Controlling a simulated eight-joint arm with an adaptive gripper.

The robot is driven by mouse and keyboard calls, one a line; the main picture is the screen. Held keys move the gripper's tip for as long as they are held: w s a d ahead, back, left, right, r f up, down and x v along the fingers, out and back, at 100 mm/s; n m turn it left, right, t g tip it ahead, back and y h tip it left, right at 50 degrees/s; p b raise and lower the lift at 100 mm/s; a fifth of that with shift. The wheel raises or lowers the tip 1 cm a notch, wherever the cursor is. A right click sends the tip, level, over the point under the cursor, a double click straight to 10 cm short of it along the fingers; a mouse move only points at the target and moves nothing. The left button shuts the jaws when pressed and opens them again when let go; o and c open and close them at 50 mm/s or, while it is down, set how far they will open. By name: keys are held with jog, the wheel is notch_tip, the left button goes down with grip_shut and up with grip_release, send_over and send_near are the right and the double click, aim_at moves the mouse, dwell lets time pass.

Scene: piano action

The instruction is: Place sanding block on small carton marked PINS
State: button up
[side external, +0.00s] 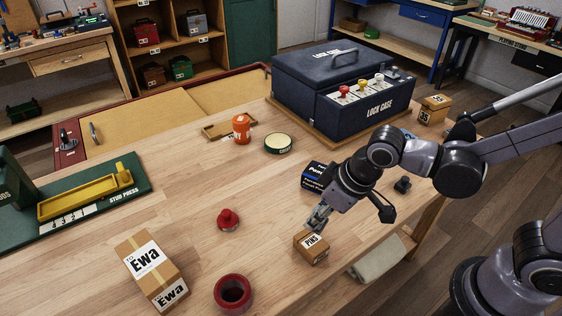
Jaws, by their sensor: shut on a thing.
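The small carton marked PINS (311,248) is a brown box standing on the wooden bench near its front edge. My gripper (318,222) is directly above the carton, pointing down, with its fingertips close to the carton's top. It is shut on a small greyish piece, which I take to be the sanding block; the fingers hide most of it. I cannot tell whether the piece touches the carton's top.
A dark box (315,176) lies behind my gripper. A red knobbed piece (228,219), a red ring-shaped pot (233,291) and the Ewa parcel (152,268) are to the left. The blue lock case (330,85) stands at the back. The bench between is clear.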

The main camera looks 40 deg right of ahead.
jog(key=shift+a+f, duration=0.5)
jog(key=shift+a, duration=0.1)
jog(key=shift+f, duration=1.85)
jog(key=shift+f, duration=0.15)
jog(key=o, duration=1.2)
jog(key=shift+c, duration=0.2)
jog(key=shift+v, duration=6.1)
jog(key=w+d+m+t+h, duration=0.1)
jog(key=d+m, duration=0.1)
jog(key=d, duration=0.5)
jog(key=w+d+r+m+t, duration=0.1)
jog(key=d+m+t, duration=0.1)
jog(key=d, duration=0.6)
jog(key=shift+d+r+m+h, duration=0.15)
jog(key=shift+r+m+h, duration=0.15)
jog(key=shift+r+h, duration=0.1)
jog(key=shift+w+f, duration=0.1)
